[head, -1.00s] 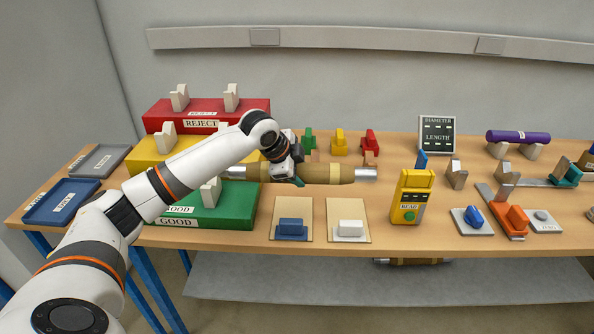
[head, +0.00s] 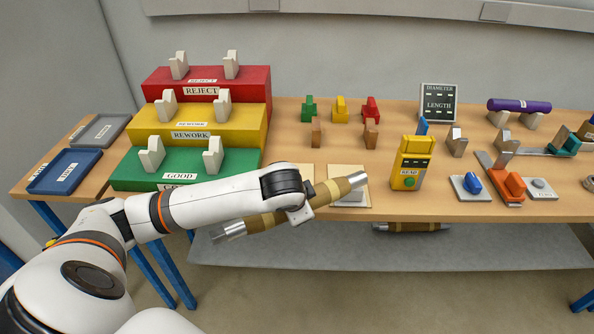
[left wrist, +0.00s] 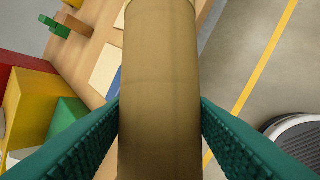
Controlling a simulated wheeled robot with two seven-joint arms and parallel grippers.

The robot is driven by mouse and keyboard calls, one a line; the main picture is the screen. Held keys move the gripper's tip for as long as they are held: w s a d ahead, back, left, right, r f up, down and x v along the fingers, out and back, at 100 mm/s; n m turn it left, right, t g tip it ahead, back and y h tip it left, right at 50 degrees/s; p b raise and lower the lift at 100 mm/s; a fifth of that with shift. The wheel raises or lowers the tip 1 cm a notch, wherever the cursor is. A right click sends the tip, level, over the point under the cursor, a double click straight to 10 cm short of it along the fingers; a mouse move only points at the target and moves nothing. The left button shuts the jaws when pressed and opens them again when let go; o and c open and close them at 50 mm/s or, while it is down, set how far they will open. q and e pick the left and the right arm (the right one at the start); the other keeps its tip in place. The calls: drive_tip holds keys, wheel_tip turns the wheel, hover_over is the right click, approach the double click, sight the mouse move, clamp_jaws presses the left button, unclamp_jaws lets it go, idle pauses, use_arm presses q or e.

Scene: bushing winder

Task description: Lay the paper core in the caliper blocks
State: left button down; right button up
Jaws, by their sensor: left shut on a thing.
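The brown paper core (head: 270,220) has a silver shaft end at each side and a paler band. My left gripper (left wrist: 160,125) is shut on it, with a green finger on each side in the left wrist view. In the head view my arm hides the fingers. The core hangs tilted over the table's front edge, right end higher and farther back, over the white block's card. The grey caliper blocks, left (head: 456,142) and right (head: 502,144), stand empty at the right, near the orange slide (head: 512,186). My right gripper is not in view.
The yellow reader (head: 412,165) stands between the core and the caliper blocks. A display (head: 437,103) is behind. Stepped green, yellow and red racks (head: 256,82) fill the left. Two wooden rests (head: 371,134) stand empty. A purple roll (head: 520,105) lies at the back right.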

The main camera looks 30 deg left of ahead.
use_arm(q)
drive_tip(key=s+d+f+n+g+y, duration=0.1)
drive_tip(key=s+d+f+n, duration=0.3)
drive_tip(key=s, duration=0.3)
drive_tip(key=s+d+f+n+g+y, duration=0.1)
drive_tip(key=s+d+f+n+y, duration=0.1)
drive_tip(key=s+d+f, duration=0.3)
drive_tip(key=shift+s+d+n+g, duration=0.3)
drive_tip(key=shift+s+d+n, duration=0.65)
drive_tip(key=shift+s, duration=0.3)
